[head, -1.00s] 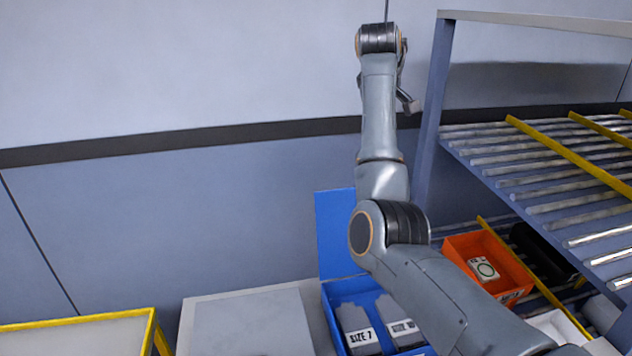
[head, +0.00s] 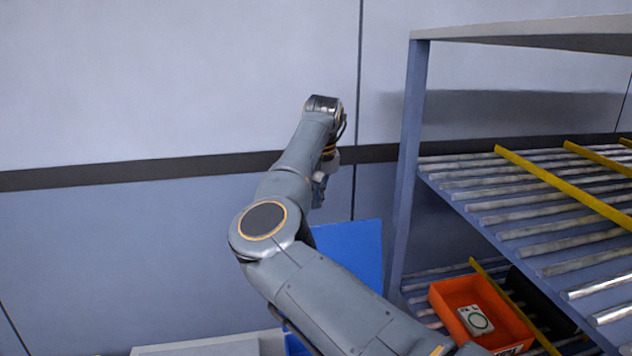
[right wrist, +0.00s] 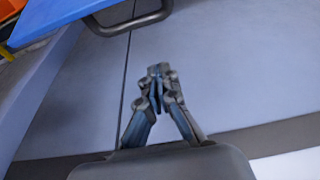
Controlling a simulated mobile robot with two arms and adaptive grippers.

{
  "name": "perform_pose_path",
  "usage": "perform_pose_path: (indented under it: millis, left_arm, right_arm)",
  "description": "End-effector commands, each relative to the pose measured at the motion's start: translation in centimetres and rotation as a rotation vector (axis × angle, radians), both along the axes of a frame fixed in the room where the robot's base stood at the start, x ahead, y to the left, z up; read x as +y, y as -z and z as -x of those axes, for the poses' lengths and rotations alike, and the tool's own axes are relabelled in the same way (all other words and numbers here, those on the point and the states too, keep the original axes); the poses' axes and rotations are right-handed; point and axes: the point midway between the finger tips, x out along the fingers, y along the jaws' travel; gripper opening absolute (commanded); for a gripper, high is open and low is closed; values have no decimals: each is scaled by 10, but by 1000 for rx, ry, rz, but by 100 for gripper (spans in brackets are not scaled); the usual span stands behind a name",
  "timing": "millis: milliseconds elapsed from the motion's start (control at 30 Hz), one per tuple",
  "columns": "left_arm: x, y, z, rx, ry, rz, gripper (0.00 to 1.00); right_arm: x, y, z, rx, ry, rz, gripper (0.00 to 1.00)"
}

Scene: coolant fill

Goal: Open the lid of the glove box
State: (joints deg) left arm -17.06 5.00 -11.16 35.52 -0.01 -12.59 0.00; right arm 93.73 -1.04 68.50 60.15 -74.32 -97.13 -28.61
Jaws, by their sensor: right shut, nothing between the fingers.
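The glove box's blue lid (head: 350,252) stands raised in the head view, partly behind my right arm. In the right wrist view the blue panel (right wrist: 65,14), which looks like the lid, shows at the upper left with a dark bar handle (right wrist: 133,24). The box body is almost wholly hidden by my arm and the bottom edge of the head view. My right gripper (head: 319,196) is small and partly hidden behind its wrist, above the lid's left edge. In the wrist view the gripper (right wrist: 159,70) is shut, empty and apart from the handle. My left gripper is out of view.
A roller rack (head: 411,130) stands to the right. A pale surface (head: 200,348) shows at the bottom. The wall (head: 150,235) behind is bare.

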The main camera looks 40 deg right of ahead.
Motion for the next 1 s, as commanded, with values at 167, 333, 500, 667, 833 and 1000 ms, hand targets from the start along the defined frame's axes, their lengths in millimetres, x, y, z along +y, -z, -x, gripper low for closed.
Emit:
perform_pose_path:
  millis: [167, 333, 500, 667, 833, 1000]
  left_arm:
    - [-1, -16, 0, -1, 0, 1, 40]
    - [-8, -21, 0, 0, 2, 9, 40]
    - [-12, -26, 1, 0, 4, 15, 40]
    - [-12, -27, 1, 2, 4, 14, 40]
    - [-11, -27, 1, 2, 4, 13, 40]
    - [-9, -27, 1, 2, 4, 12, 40]
  right_arm:
    - [-5, 36, -8, 4, -1, -2, 0]
    - [5, 31, 9, -1, 1, 2, 0]
    - [11, 31, 21, -2, 1, 1, 0]
    - [13, 31, 27, 0, 0, 2, 0]
    - [14, 32, 28, 0, 1, 2, 0]
    - [14, 32, 28, 0, 1, 2, 0]
